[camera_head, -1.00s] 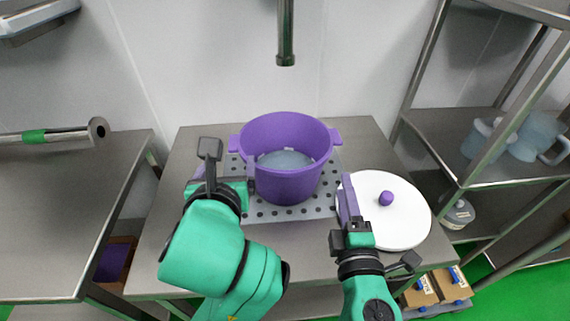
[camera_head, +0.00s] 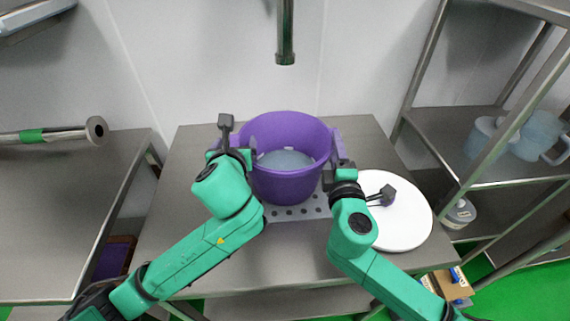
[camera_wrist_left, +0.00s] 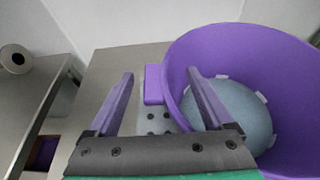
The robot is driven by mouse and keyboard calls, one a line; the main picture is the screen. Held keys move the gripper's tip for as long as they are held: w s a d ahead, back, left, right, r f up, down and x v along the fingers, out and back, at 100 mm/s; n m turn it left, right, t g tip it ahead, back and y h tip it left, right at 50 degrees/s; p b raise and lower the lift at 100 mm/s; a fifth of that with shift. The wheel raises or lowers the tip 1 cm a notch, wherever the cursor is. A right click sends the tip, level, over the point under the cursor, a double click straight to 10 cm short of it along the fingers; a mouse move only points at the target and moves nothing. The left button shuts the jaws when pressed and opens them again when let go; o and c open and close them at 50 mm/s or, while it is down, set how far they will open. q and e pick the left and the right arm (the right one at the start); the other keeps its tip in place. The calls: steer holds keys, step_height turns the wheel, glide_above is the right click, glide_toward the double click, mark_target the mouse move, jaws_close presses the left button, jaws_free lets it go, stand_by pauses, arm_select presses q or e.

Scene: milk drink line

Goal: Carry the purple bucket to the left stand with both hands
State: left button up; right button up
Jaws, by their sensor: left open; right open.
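The purple bucket (camera_head: 285,187) stands upright on a perforated metal plate (camera_head: 312,207) on the middle table, with a pale bluish content inside. My left gripper (camera_head: 238,143) is open at the bucket's left side. In the left wrist view the bucket's left handle (camera_wrist_left: 153,84) shows between my two purple fingers (camera_wrist_left: 163,100), and the right finger overlaps the bucket wall. My right gripper (camera_head: 338,155) is open close to the bucket's right side; it covers the right handle, so contact cannot be told. The left stand appears to be the steel table (camera_head: 65,220) at the left.
A pipe with a green band (camera_head: 35,136) juts over the left table. A tap pipe (camera_head: 286,40) hangs above. A gap separates the tables.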

arm_select(q)
steer(key=shift+x, duration=0.9)
arm_select(e)
steer(key=shift+w, duration=0.9)
arm_select(q)
steer(key=shift+s, duration=0.1)
arm_select(e)
steer(key=shift+s, duration=0.1)
arm_select(q)
steer(key=c, duration=0.9)
arm_select(e)
jaws_close()
arm_select(q)
jaws_close()
steer(key=shift+a, duration=0.2)
arm_select(e)
steer(key=shift+f, duration=0.25)
